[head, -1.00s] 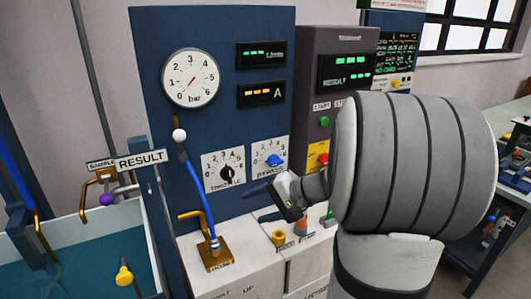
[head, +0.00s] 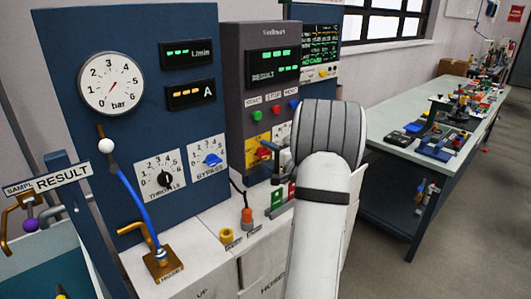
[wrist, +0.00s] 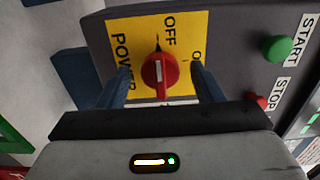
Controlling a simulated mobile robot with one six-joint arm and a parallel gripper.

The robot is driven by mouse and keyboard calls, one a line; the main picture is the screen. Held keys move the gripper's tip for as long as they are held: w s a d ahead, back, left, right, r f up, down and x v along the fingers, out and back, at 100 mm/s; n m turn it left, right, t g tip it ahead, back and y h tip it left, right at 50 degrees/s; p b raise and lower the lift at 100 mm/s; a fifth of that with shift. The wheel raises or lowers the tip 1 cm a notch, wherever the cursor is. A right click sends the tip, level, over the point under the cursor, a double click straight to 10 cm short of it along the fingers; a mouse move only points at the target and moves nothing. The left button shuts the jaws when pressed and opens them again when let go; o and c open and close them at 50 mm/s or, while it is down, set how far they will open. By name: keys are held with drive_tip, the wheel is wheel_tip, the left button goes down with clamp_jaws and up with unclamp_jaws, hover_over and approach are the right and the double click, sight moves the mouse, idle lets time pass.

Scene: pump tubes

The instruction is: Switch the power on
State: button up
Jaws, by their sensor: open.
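The red power knob (wrist: 160,72) is on a yellow plate (wrist: 139,30) marked POWER and OFF; a third label is partly hidden behind a finger. The knob's handle stands upright in the wrist view, in line with the tick under OFF. My gripper (wrist: 160,77) is open, with one finger on each side of the knob and a visible gap to each. In the head view, the knob (head: 264,151) and yellow plate (head: 254,142) show on the grey cabinet, just left of my wrist. My arm hides most of the gripper there.
A green START button (wrist: 277,48) and a red STOP button (wrist: 257,101) sit right of the plate in the wrist view. The blue panel (head: 140,60) with gauge, throttle and bypass dials stands left. A cluttered bench (head: 385,133) is at the right.

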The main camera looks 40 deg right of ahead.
drive_tip(key=shift+w, duration=0.6)
drive_tip(key=c, duration=1)
